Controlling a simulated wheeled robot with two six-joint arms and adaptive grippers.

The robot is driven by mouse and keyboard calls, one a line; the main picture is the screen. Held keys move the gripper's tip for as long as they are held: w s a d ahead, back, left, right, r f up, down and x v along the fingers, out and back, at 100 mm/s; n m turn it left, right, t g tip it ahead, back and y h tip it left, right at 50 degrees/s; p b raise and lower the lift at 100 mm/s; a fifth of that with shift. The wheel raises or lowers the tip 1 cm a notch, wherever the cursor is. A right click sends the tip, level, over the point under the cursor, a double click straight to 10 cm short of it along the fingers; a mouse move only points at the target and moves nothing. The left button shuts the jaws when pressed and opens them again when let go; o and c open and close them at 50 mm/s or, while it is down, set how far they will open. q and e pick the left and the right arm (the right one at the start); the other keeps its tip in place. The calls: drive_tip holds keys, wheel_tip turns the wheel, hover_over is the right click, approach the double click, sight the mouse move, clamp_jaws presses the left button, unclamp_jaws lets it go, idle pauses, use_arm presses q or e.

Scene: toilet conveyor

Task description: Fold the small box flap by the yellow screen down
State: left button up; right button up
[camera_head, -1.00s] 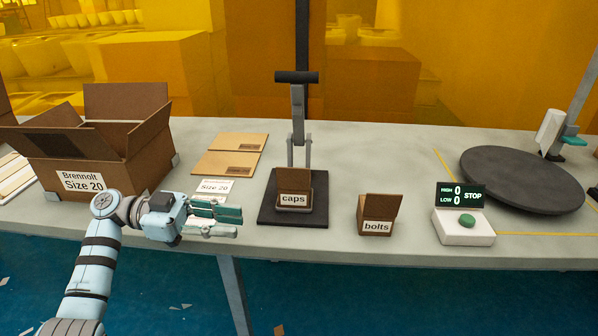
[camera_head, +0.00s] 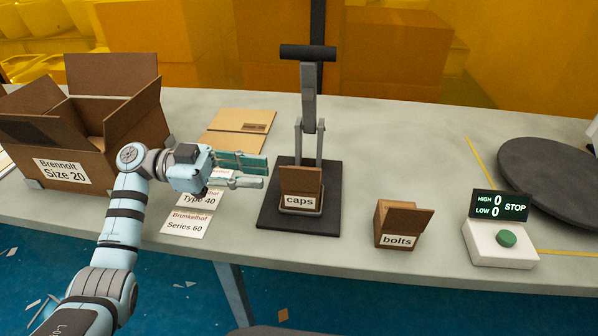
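A brown cardboard box (camera_head: 62,170) labelled "Brennolt Size 20" stands open at the left of the table. Its back flap (camera_head: 112,74), nearest the yellow screen (camera_head: 150,30), stands up. The right flap (camera_head: 136,111) sticks up and outward, and the left flap (camera_head: 31,97) and front flap (camera_head: 38,131) also stand open. My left gripper (camera_head: 266,172) is right of the box, clear of it, above the label cards. Its teal fingers point right, with a narrow gap between them and nothing held. My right gripper is not in view.
A black press (camera_head: 309,95) with a "caps" box (camera_head: 299,190) stands just right of my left gripper. A "bolts" box (camera_head: 397,240), a counter with a green button (camera_head: 506,238) and a dark turntable (camera_head: 553,180) are farther right. Flat cardboard pieces (camera_head: 238,120) lie behind the gripper.

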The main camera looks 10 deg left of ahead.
sight(299, 185)
use_arm(q)
drive_tip(key=d, duration=0.9)
drive_tip(key=shift+a, duration=0.1)
clamp_jaws()
